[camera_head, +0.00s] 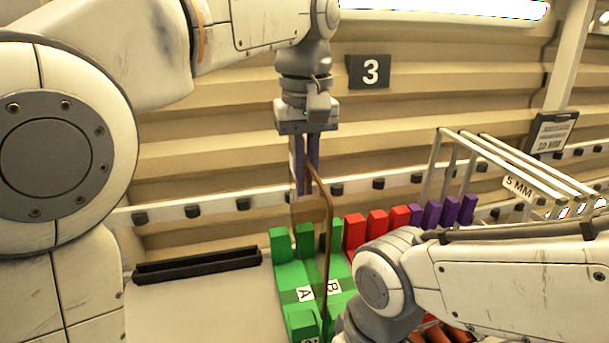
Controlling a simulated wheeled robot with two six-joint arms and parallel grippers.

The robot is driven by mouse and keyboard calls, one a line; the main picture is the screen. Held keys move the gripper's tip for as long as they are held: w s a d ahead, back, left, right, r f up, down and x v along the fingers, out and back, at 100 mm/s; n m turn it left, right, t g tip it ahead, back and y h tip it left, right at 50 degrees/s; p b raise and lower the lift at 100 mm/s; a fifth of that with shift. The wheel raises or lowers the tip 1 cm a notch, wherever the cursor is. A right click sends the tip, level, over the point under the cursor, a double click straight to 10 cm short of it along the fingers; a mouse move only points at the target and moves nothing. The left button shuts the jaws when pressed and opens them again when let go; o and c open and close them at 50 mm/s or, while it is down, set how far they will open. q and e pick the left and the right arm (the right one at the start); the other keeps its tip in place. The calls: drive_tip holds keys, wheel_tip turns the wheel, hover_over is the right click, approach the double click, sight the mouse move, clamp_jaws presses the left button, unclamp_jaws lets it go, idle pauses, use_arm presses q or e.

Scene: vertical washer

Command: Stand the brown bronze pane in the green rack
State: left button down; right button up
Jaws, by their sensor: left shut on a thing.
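The brown bronze pane (312,213) is a thin see-through sheet with a brown edge, held upright. My left gripper (306,190) points down and is shut on its upper part. The green rack (288,277) stands below, with upright green blocks and labels A and B. The pane's lower part overlaps the rack in the picture, near the gap between the labels. I cannot tell whether its bottom edge is seated in a slot. My right arm reaches in from the right across the rack's front right; its gripper is not visible.
Red blocks (377,222) and purple blocks (449,212) continue the row to the right. A metal rail frame (470,150) marked 5 MM stands at the right. A black slotted bar (197,264) lies left of the green rack.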

use_arm(q)
wheel_tip(320, 180, down, 6)
drive_tip(key=b, duration=0.4)
drive_tip(key=shift+f+b, duration=0.25)
drive_tip(key=shift+b, duration=0.1)
idle(0.9)
drive_tip(key=shift+f+b, duration=0.45)
drive_tip(key=shift+f, duration=0.35)
idle(1.3)
drive_tip(key=c, duration=0.9)
unclamp_jaws()
wheel_tip(320, 180, up, 10)
drive_tip(key=shift+r+p, duration=0.25)
drive_tip(key=shift+p, duration=0.35)
